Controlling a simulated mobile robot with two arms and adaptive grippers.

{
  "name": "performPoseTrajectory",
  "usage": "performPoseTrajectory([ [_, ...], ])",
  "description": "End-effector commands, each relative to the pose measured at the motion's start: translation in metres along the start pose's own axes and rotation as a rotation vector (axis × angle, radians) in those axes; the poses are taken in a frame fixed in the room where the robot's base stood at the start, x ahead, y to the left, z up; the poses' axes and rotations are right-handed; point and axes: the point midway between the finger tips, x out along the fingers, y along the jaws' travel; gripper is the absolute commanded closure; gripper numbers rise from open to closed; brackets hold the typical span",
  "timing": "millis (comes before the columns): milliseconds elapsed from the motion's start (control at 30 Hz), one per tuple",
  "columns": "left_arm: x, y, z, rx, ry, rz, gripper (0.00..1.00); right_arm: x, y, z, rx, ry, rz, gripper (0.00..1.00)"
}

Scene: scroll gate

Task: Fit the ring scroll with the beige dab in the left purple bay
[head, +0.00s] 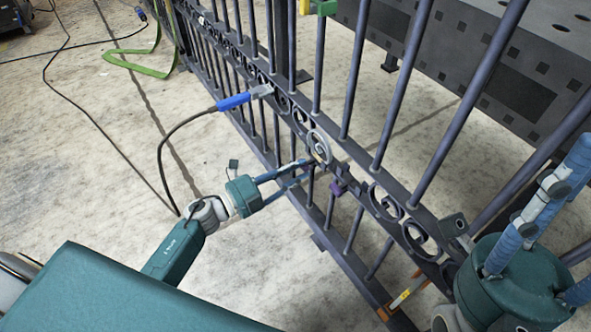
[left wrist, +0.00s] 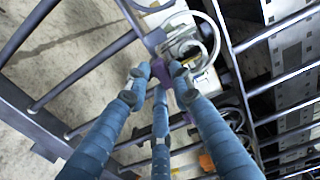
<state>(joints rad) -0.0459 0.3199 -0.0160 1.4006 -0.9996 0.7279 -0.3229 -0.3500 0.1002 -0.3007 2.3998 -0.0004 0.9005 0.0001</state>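A grey ring scroll (head: 318,147) with a beige patch stands at the gate's rail band in the head view. In the left wrist view the ring (left wrist: 212,40) lies just beyond my fingertips. A purple piece (head: 338,187) shows on the gate below and right of the ring. Purple also shows between and beyond my fingertips in the left wrist view (left wrist: 161,73). My left gripper (head: 307,169) is at the gate beside the ring, its fingertips apart; contact is unclear. My right gripper (head: 545,225) is open, fingers upward, at the lower right.
The dark gate (head: 355,70) has upright bars and fixed scrolls (head: 385,203) along its band. A blue-handled tool (head: 235,101) with a black cable rests by the rail. A perforated metal table (head: 500,55) stands behind. A green strap (head: 140,65) lies on the floor.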

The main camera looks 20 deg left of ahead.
Motion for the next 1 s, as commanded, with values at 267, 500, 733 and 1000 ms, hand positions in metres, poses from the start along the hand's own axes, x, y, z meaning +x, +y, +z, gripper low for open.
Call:
performPoseTrajectory([
  [267, 0.009, 0.000, 0.000, -0.001, 0.000, -0.001, 1.00, -0.001, 0.000, 0.000, 0.000, -0.001, 0.000, 0.58],
  [500, 0.029, 0.001, 0.000, -0.001, -0.001, 0.001, 1.00, -0.001, 0.000, 0.001, 0.000, -0.001, 0.000, 0.58],
  [733, 0.029, 0.000, 0.000, 0.000, -0.001, 0.000, 0.66, -0.001, 0.000, 0.000, 0.000, -0.001, 0.000, 0.58],
  [1000, 0.029, 0.000, 0.000, 0.000, -0.001, 0.000, 0.58, -0.001, 0.000, 0.000, -0.001, 0.000, 0.000, 0.58],
])
